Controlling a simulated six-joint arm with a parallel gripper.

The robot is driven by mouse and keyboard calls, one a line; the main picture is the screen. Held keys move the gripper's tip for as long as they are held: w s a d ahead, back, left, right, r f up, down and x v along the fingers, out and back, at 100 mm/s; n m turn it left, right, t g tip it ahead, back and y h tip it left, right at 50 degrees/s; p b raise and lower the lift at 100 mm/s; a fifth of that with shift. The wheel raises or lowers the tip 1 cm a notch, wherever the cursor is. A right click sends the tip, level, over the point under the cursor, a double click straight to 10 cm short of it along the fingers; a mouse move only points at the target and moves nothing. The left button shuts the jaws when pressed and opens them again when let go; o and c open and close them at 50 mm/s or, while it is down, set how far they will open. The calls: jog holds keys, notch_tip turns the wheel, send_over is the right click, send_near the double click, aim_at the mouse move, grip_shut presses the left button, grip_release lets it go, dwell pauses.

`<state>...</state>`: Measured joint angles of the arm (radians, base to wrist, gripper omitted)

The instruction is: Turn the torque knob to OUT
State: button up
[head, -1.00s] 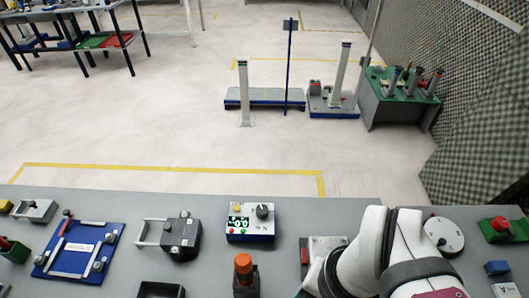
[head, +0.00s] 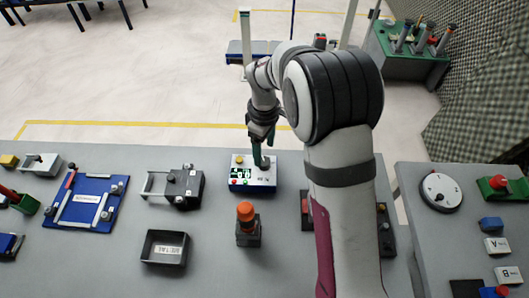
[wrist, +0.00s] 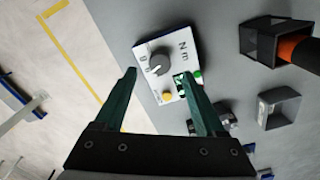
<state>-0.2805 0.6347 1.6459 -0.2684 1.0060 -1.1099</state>
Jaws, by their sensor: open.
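The torque unit is a small white-topped box with a blue base (head: 250,183), standing near the far edge of the grey bench. In the wrist view its white face (wrist: 180,50) carries a dark round knob (wrist: 159,64), a yellow button and a green display. "N m" is printed beside the knob; I cannot read which mark the pointer is at. My gripper (head: 262,158) is at the box's knob side in the head view, hiding most of the knob. In the wrist view my gripper's green fingers (wrist: 160,82) are spread apart, the knob between and beyond them, with nothing held.
An orange-topped post (head: 247,214) stands in front of the box. A dark tray (head: 166,248) and a grey clamp-like device (head: 176,186) are to the left. A blue frame fixture (head: 86,202) lies further left.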

aim_at(264, 161)
notch_tip(264, 161, down, 5)
jog(key=shift+r, duration=0.1)
grip_shut()
dwell(0.4)
